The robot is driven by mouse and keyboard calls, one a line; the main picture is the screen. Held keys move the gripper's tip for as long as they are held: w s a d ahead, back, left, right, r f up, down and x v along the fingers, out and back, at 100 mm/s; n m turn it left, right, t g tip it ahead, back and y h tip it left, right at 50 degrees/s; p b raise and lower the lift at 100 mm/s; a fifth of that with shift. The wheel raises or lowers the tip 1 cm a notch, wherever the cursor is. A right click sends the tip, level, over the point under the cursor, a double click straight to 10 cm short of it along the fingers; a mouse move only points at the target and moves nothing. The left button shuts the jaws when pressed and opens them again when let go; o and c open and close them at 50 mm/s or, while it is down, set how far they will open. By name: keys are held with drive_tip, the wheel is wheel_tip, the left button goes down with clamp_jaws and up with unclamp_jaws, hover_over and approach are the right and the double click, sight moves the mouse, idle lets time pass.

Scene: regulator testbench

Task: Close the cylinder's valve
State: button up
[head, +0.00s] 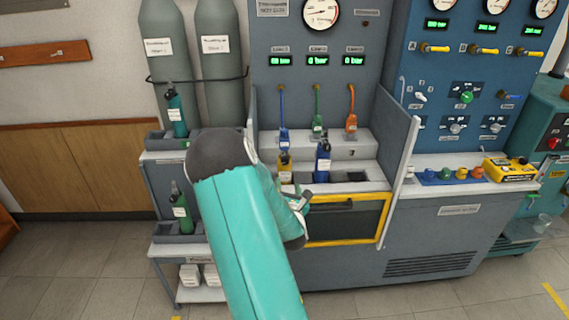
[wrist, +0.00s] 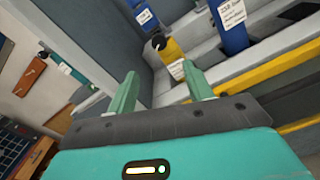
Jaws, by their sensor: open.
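My gripper (head: 300,202) is in front of the bench, above its yellow-edged front; the arm partly hides it. In the wrist view my gripper (wrist: 163,88) is open, with nothing seen between its fingers. A small yellow cylinder (head: 285,167) stands in the bench recess; in the wrist view the yellow cylinder (wrist: 172,55) has a black top and a white label, just beyond the fingers. A blue cylinder (head: 323,163) stands to its right, and this blue cylinder (wrist: 232,27) also shows in the wrist view. Valve positions cannot be read.
Blue (head: 283,138), green (head: 317,131) and orange (head: 351,126) fittings hang on hoses behind. Two green cylinders (head: 175,115) (head: 181,210) stand on a cart (head: 160,185) at left. Large grey cylinders (head: 166,60) are behind it.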

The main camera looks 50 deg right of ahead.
sight(285, 163)
drive_tip(key=x, duration=1.3)
drive_tip(key=shift+w+d, duration=0.25)
drive_tip(key=shift+w, duration=0.05)
drive_tip(key=c, duration=1)
